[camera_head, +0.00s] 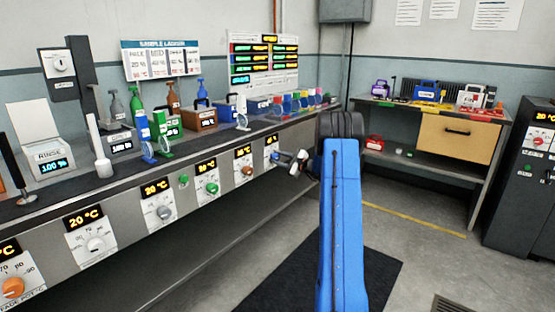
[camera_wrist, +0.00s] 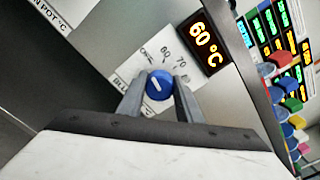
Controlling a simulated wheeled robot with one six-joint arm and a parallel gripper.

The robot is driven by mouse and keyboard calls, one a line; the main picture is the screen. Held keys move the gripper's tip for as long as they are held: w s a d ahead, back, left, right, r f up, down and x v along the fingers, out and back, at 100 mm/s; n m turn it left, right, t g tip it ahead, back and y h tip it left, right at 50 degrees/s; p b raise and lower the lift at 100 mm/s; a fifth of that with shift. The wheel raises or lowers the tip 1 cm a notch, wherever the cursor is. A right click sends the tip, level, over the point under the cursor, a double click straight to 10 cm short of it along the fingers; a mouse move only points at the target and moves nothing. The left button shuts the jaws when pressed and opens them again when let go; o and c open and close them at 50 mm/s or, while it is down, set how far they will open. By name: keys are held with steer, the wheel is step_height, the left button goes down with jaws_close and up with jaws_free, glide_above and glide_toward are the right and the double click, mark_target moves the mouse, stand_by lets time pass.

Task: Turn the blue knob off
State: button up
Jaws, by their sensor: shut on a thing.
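The blue knob (camera_wrist: 159,84) sits on a white dial plate (camera_wrist: 150,55) on the bench's front panel, with a pale pointer line on its face. The display (camera_wrist: 203,42) beside it reads 60 °C. My gripper (camera_wrist: 159,92) has one finger on each side of the knob and is shut on it. In the head view my gripper (camera_head: 300,160) reaches the far end of the bench front. The knob cannot be clearly made out there.
Other dials line the bench front, including an orange knob (camera_head: 13,288), a grey knob (camera_head: 163,212) and a green knob (camera_head: 212,188). Colored cups (camera_wrist: 283,90) stand above on the bench. A dark mat (camera_head: 375,270) lies on the floor.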

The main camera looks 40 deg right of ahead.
steer(key=shift+n, duration=0.3)
steer(key=o, duration=1)
steer(key=shift+o, duration=0.2)
steer(key=v, duration=1.7)
steer(key=shift+s, duration=0.2)
steer(key=shift+d, duration=0.1)
